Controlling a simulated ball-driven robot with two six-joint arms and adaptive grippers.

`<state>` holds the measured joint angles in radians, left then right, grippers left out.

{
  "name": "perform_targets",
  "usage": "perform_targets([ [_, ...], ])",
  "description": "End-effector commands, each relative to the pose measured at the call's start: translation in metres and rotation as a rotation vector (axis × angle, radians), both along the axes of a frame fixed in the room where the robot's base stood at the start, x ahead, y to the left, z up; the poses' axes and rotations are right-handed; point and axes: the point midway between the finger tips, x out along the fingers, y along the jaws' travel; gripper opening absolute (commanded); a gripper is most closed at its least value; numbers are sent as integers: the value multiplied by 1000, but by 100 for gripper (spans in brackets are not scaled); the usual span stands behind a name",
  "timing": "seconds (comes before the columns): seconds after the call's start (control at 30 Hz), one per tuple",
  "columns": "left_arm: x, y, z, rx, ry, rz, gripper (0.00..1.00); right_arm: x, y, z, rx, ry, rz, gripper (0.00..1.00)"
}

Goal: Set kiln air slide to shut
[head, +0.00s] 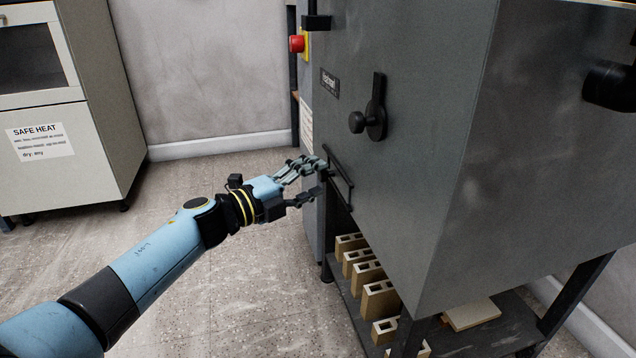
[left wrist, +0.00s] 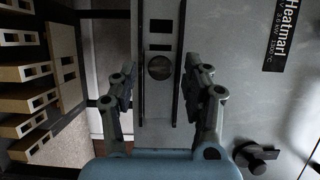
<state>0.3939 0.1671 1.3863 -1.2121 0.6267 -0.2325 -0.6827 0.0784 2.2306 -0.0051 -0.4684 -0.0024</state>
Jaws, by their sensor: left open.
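The kiln (head: 420,130) is a large grey box on a dark stand. Its air slide (head: 341,180) is a dark-railed strip low on the kiln face, partly hidden by my left gripper in the head view. In the left wrist view the air slide (left wrist: 159,92) is a grey strip between two dark rails, with a round knob (left wrist: 159,67) and dark slots above it. My left gripper (head: 322,176) is open at the slide. Its fingers (left wrist: 160,88) stand either side of the slide and knob. I cannot tell whether they touch. My right gripper is not in view.
A black handle (head: 368,113) and nameplate (head: 330,82) are on the kiln face above the slide. A red button (head: 297,43) is behind. Several hollow bricks (head: 380,298) sit on the shelf below. A pale cabinet (head: 75,150) stands left, with open floor between.

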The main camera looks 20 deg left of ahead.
Motion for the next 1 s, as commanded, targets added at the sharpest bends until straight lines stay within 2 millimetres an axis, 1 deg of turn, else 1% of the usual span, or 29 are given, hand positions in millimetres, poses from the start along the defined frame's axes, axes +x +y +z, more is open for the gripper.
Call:
perform_targets([
  [0.03,5,-3,-2,1,1,0,49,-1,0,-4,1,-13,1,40],
  [0.2,13,-9,-1,1,1,0,49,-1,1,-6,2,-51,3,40],
  [0.47,14,-10,0,1,1,0,49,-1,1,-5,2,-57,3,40],
  [0.57,14,-9,0,1,1,0,37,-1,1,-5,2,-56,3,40],
  [0.83,14,-9,0,1,1,0,2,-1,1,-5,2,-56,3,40],
  [0.87,14,-9,0,1,1,0,0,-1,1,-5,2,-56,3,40],
  [1.0,14,-9,0,1,0,0,0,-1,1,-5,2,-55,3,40],
])
